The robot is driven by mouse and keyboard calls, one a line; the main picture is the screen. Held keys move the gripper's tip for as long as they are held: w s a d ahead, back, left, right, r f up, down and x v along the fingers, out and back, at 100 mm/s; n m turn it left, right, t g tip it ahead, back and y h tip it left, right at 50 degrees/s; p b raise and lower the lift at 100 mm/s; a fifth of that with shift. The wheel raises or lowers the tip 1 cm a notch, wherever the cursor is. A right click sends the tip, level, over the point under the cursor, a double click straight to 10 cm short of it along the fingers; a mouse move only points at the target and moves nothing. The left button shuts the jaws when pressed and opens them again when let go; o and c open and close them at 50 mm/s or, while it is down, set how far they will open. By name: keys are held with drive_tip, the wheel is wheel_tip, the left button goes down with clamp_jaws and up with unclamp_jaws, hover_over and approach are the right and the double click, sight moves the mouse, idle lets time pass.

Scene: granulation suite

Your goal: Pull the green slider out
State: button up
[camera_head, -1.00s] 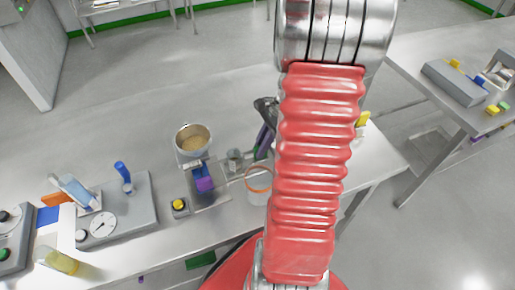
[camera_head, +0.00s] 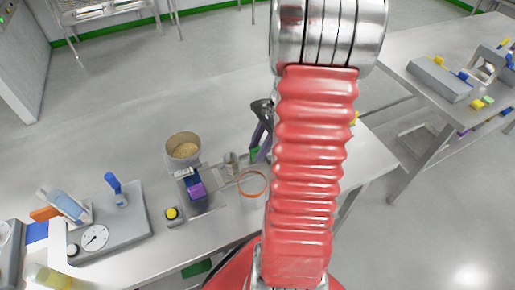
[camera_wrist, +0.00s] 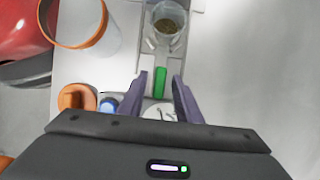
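The green slider (camera_wrist: 160,82) is a short upright green bar in the wrist view, set in a narrow grey fixture below a clear cup. My gripper (camera_wrist: 162,76) has two purple-grey fingers, one on each side of the slider, apart from each other. A gap shows beside the slider, so the gripper looks open. Whether a finger touches the slider, and their relative heights, I cannot tell. In the head view my gripper (camera_head: 262,132) is partly hidden behind my red arm, with a bit of green (camera_head: 254,154) beside it.
A cup with brown contents (camera_wrist: 166,24) stands just beyond the slider. An orange-rimmed clear container (camera_wrist: 82,40), an orange knob (camera_wrist: 77,98) and a blue cap (camera_wrist: 108,104) are at left. A bowl of granules (camera_head: 183,149) and yellow button (camera_head: 172,214) are on the bench.

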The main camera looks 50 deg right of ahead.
drive_tip(key=v, duration=1.3)
drive_tip(key=shift+r, duration=0.35)
drive_tip(key=shift+d, duration=0.2)
drive_tip(key=s+a+r+n+t+h, duration=0.1)
drive_tip(key=a+r+n, duration=0.1)
drive_tip(key=a+n, duration=0.5)
drive_tip(key=a+r+n+t+h, duration=0.1)
drive_tip(key=a+r+n, duration=0.2)
drive_tip(key=a+n, duration=0.4)
drive_tip(key=s+a+r+n+t+h, duration=0.1)
drive_tip(key=a+n, duration=0.7)
drive_tip(key=a, duration=0.9)
wheel_tip(320, 180, up, 2)
drive_tip(key=shift+s+a+r+t+h, duration=0.15)
drive_tip(key=shift+s+t+h, duration=0.15)
drive_tip(key=shift+t+h, duration=0.25)
